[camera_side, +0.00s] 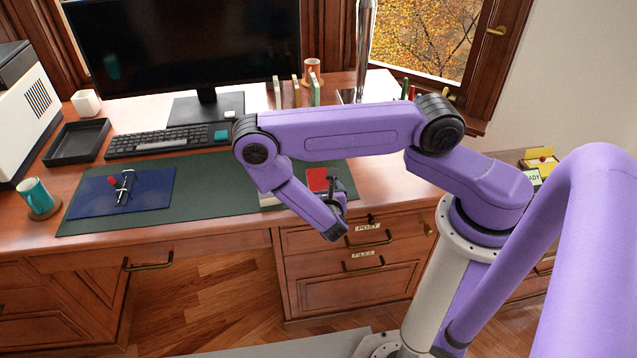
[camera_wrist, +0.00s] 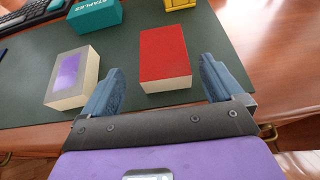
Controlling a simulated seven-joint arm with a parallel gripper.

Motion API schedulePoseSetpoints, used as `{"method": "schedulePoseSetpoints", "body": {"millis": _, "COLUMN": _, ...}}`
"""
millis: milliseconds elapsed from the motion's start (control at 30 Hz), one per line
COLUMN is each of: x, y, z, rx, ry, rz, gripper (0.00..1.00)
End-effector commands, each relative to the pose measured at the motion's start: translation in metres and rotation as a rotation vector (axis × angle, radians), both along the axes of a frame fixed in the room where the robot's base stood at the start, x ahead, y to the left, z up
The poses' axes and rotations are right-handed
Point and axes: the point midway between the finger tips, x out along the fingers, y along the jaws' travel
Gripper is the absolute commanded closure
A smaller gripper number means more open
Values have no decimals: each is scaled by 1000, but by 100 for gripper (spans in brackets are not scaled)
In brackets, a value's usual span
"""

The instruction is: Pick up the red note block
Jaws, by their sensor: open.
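The red note block (camera_wrist: 163,55) has a red top and pale page sides. It sits on the dark green desk mat (camera_wrist: 118,48) near its front edge. In the side view the red note block (camera_side: 317,179) shows partly behind my wrist. My gripper (camera_wrist: 160,82) is open and empty in the wrist view. Its two blue fingers are spread to the left and right of the block's near end, with the block ahead between them. In the side view my gripper (camera_side: 333,186) is close beside the block, and its fingers are small and partly hidden.
A white block with a purple top (camera_wrist: 73,76) lies just left of the left finger. A teal STAPLES box (camera_wrist: 95,14) and a yellow item (camera_wrist: 180,4) lie farther back. A keyboard (camera_side: 160,141), a monitor (camera_side: 185,45) and a blue mat (camera_side: 122,194) are on the desk.

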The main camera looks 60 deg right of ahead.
Motion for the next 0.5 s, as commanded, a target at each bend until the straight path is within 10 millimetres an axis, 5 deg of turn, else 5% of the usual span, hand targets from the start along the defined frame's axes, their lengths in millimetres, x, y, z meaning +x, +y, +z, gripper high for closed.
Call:
{"method": "schedulePoseSetpoints", "body": {"millis": 200, "x": 16, "y": -26, "z": -8, "rx": 1, "ry": -1, "rz": -8, "gripper": 6}}
{"method": "schedulePoseSetpoints", "body": {"millis": 500, "x": 28, "y": -36, "z": -15, "rx": 0, "ry": 0, "rz": -1, "gripper": 6}}
